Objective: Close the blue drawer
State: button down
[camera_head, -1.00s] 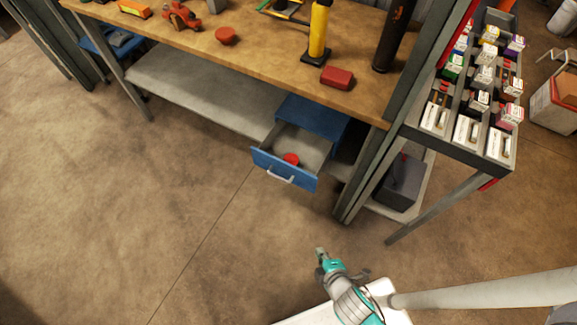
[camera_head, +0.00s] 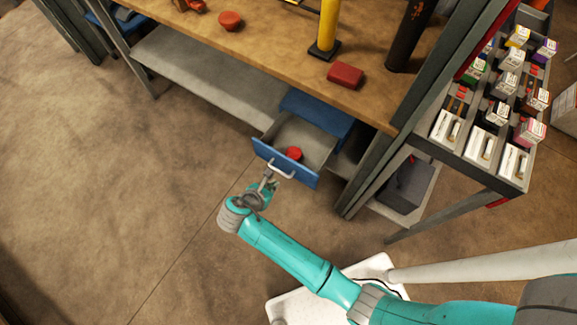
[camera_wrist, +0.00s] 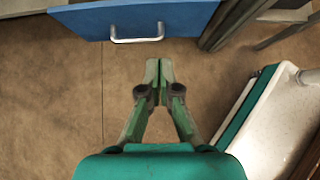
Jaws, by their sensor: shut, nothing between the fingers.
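The blue drawer (camera_head: 286,164) is pulled open under the workbench, with its front panel facing me. It has a light metal handle (camera_head: 281,171), and a red round object (camera_head: 294,154) lies inside it. My gripper (camera_head: 270,173) is shut and empty, close in front of the drawer front by the handle in the head view. In the wrist view the drawer front (camera_wrist: 190,18) and handle (camera_wrist: 137,34) lie ahead of my gripper (camera_wrist: 159,64). A strip of floor shows between the fingertips and the handle there; whether they touch is not clear.
The wooden workbench top (camera_head: 270,75) overhangs the drawer and holds a red box (camera_head: 345,75) and a yellow cylinder (camera_head: 328,25). A grey lower shelf (camera_head: 205,75) runs left. A grey post and a rack of small boxes (camera_head: 480,135) stand right. Floor at left is clear.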

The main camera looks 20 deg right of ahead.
aim_at(294, 165)
jog(key=x, duration=0.4)
jog(key=r+x, duration=0.1)
jog(key=x, duration=0.2)
jog(key=w+d+x, duration=0.1)
jog(key=x, duration=0.3)
jog(key=shift+w+d, duration=0.1)
jog(key=shift+d, duration=0.2)
jog(key=shift+w+d, duration=0.4)
jog(key=shift+d, duration=0.15)
jog(key=shift+w+d, duration=0.1)
jog(key=w+d, duration=1)
jog(key=d, duration=0.4)
jog(key=shift+w+d, duration=0.3)
jog(key=shift+d, duration=0.05)
jog(key=shift+d+r, duration=0.1)
jog(key=shift+r, duration=0.05)
